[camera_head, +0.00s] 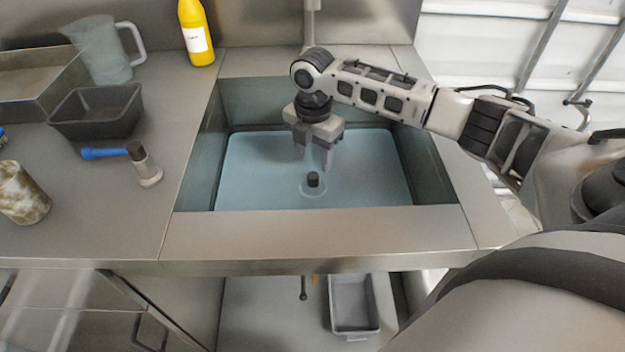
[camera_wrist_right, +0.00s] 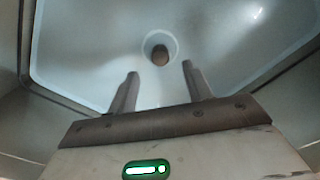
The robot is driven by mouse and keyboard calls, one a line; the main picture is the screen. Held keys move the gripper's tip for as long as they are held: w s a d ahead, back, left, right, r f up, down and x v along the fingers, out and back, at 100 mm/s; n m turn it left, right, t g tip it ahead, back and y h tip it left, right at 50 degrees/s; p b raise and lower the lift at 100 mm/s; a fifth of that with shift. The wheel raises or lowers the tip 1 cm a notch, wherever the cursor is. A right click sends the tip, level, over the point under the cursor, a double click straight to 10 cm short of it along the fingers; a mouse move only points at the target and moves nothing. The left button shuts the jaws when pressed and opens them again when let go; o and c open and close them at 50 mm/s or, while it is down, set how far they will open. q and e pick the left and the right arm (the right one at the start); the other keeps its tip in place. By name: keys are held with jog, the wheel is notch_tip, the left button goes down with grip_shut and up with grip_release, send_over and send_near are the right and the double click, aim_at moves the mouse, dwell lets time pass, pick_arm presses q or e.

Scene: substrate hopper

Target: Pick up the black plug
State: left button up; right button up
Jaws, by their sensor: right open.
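The black plug (camera_head: 313,180) stands upright at the bottom of the sink basin (camera_head: 370,170), in a pale round drain ring. In the right wrist view the plug (camera_wrist_right: 160,56) shows as a dark brownish stub inside the ring, beyond the fingertips and roughly centred between them. My right gripper (camera_head: 314,160) hangs down into the sink, open and empty, above and a little behind the plug in the head view. Its two fingers also show apart in the right wrist view (camera_wrist_right: 158,70). My left gripper is not in view.
The sink's metal walls and front rim (camera_head: 320,232) surround my right gripper. On the left counter are a dark tub (camera_head: 97,112), a clear jug (camera_head: 103,50), a blue-handled tool (camera_head: 105,153), a stained cup (camera_head: 20,193) and a yellow bottle (camera_head: 193,20). A grey bin (camera_head: 354,303) sits below.

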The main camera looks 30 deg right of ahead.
aim_at(313, 175)
notch_tip(313, 175, down, 7)
jog(key=shift+r, duration=0.1)
dwell(0.3)
jog(key=c, duration=1.1)
